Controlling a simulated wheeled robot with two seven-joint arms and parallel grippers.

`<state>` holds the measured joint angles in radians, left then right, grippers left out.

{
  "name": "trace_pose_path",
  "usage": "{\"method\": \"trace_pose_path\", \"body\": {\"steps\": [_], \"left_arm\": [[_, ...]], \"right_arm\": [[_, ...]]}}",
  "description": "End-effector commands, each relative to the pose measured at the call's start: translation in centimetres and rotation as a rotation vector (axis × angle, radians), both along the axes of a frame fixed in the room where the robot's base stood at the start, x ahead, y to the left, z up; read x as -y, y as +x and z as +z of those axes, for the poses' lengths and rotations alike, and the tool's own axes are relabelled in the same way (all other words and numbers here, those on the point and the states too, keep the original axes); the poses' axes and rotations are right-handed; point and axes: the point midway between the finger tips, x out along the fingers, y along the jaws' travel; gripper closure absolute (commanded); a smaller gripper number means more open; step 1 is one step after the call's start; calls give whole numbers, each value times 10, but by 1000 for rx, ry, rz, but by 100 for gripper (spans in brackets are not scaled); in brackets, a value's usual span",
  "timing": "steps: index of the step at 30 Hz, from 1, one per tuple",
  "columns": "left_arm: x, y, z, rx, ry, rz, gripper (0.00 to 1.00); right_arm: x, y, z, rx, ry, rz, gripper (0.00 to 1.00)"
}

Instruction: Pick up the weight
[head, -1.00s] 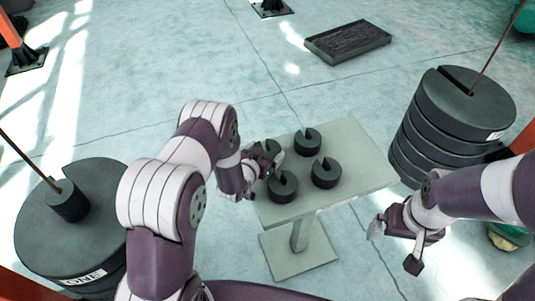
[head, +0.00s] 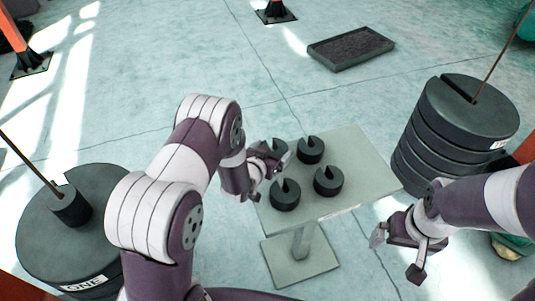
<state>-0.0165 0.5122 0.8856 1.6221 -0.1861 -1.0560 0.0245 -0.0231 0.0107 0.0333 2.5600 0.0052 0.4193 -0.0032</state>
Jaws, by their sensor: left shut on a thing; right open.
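Several dark slotted weights stand on a small pale table (head: 362,165). One weight (head: 310,150) is at the back, one (head: 328,181) at the front right and one (head: 285,195) at the front left. Another weight (head: 279,146) at the back left is partly hidden by my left gripper (head: 276,163). My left gripper is shut on this back-left weight; I cannot tell whether the weight is clear of the tabletop. My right gripper (head: 398,256) is open and empty, to the right of the table and in front of the right stack.
A large stack of slotted weights (head: 455,125) with a rod stands at the right. Another large weight (head: 100,190) with a rod and a small weight (head: 70,207) on it stands at the left. A dark tray (head: 350,48) lies on the floor behind. Floor between is clear.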

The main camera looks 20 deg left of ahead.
Motion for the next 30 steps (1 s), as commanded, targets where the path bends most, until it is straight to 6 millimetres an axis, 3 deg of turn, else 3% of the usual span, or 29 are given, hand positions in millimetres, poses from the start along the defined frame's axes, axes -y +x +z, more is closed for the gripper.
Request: {"method": "trace_pose_path", "body": {"steps": [1,15,21,30], "left_arm": [[7,1,10,17,-2,-3,92],[81,-31,58,19,-5,-3,92],[92,-37,66,17,-4,0,92],[94,-38,67,17,-4,0,92]], "right_arm": [[0,0,0,0,0,0,0],[0,0,-1,0,0,0,0],[0,0,-1,0,0,0,0],[0,0,-1,0,0,0,0]]}}
